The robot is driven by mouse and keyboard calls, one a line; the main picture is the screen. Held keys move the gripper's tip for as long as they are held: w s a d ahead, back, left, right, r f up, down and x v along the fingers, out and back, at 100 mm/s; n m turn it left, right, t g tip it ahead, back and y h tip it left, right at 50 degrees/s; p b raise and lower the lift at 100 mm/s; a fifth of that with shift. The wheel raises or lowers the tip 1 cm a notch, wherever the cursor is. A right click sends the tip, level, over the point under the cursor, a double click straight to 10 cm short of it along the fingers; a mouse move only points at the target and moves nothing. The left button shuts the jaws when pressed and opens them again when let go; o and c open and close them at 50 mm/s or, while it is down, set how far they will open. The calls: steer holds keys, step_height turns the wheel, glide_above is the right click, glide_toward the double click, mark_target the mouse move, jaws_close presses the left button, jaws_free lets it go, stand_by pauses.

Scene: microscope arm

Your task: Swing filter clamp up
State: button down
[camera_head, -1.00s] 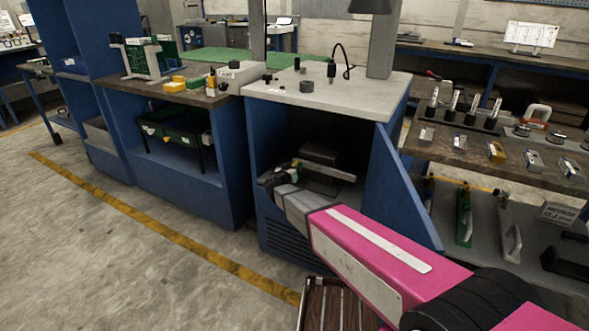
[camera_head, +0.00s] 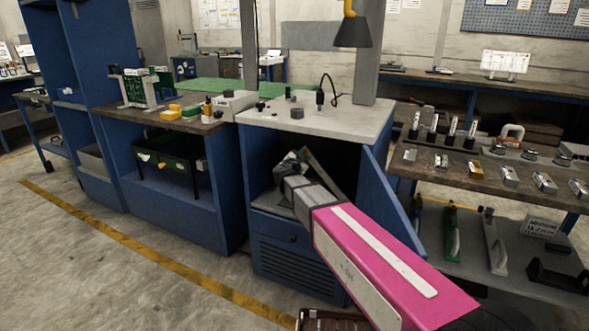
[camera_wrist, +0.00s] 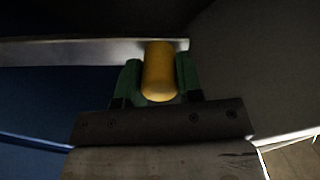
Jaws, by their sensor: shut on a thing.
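My gripper (camera_head: 291,163) reaches into the open compartment of the blue cabinet (camera_head: 272,222). In the wrist view its green fingers (camera_wrist: 159,78) are shut on a yellow-orange rounded handle (camera_wrist: 160,72), one finger on each side. The handle sits at the right end of a flat metal bar (camera_wrist: 75,52), which I take to be the filter clamp's arm. The bar runs off the left of the wrist view. In the head view a dark slab (camera_head: 326,172), tilted, shows just behind my gripper. My wrist hides the handle there, and the clamp's pivot cannot be seen.
The cabinet's blue door (camera_head: 388,205) stands open to the right of my arm. The grey worktop (camera_head: 318,116) lies above the compartment and carries small knobs. A side bench (camera_head: 455,172) with parts stands at right. The floor at left is clear.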

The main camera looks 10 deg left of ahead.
steer(key=s+d+r+m, duration=0.2)
steer(key=d+r+m, duration=0.2)
steer(key=d, duration=0.3)
steer(key=shift+s+d+r, duration=0.3)
steer(key=shift+s+r, duration=0.05)
steer(key=shift+r, duration=0.3)
steer(key=c, duration=0.8)
jaws_free()
steer(key=shift+s, duration=0.1)
steer(key=v, duration=1)
steer(key=shift+s+a, duration=0.15)
steer(key=shift+s, duration=0.1)
